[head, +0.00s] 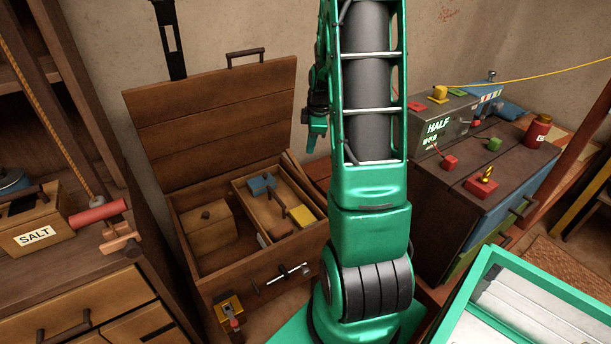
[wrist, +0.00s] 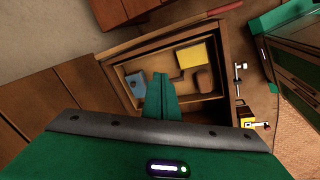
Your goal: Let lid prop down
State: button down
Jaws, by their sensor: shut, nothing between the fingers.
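The wooden chest (head: 250,275) stands with its lid (head: 210,120) raised and leaning back; a dark handle (head: 245,55) is on the lid's top edge. I cannot clearly make out the lid prop in either view. My gripper (head: 316,135) is beside the lid's right edge, partly behind my arm. In the wrist view my gripper (wrist: 160,95) is shut and empty, seen over the chest's inner tray (wrist: 205,100). My arm hides the chest's right side in the head view.
The tray holds a blue block (head: 262,184), a yellow block (head: 301,215) and a brown piece. A metal bolt (head: 285,276) and yellow latch (head: 229,306) are on the chest front. A salt box (head: 35,232) stands left; a cabinet (head: 470,205) with a control box stands right.

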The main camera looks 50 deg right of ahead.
aim_at(306, 177)
jog(key=w+d+f+n, duration=0.2)
jog(key=w+d+f, duration=0.1)
jog(key=f, duration=0.5)
jog(key=w+d+f+n+t, duration=0.1)
jog(key=w+d+f, duration=0.2)
jog(key=f, duration=0.4)
jog(key=w+d+f+n, duration=0.2)
jog(key=w+d+f, duration=0.2)
jog(key=f, duration=0.4)
jog(key=shift+w+f+n, duration=0.1)
jog(key=shift+f+n, duration=0.2)
